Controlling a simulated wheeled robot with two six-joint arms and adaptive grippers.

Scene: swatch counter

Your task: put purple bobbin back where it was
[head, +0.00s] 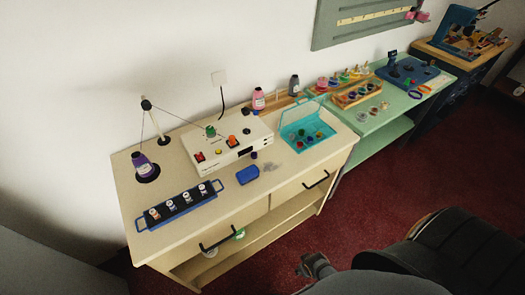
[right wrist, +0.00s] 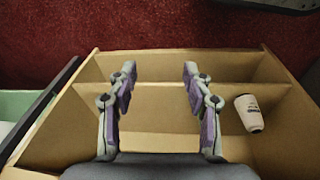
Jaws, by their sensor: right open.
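A large purple thread cone (head: 142,165) with a white label stands on a black disc at the left end of the beige counter (head: 235,205), below a thread stand. A small dark purple piece (head: 254,155) lies in front of the white winding machine (head: 225,150); I cannot tell whether it is a bobbin. My right gripper (head: 310,265) is in front of the counter, low and apart from it. In the right wrist view it is open and empty (right wrist: 158,85), over a wooden compartment (right wrist: 160,145) with a divider. My left gripper is not in view.
A blue rack (head: 180,205) with several white-topped spools, a blue block (head: 248,175) and an open turquoise box (head: 305,135) with bobbins sit on the counter. A white cone (right wrist: 249,114) lies in the compartment. A green table (head: 395,110) stands beyond. The counter's front edge is fairly clear.

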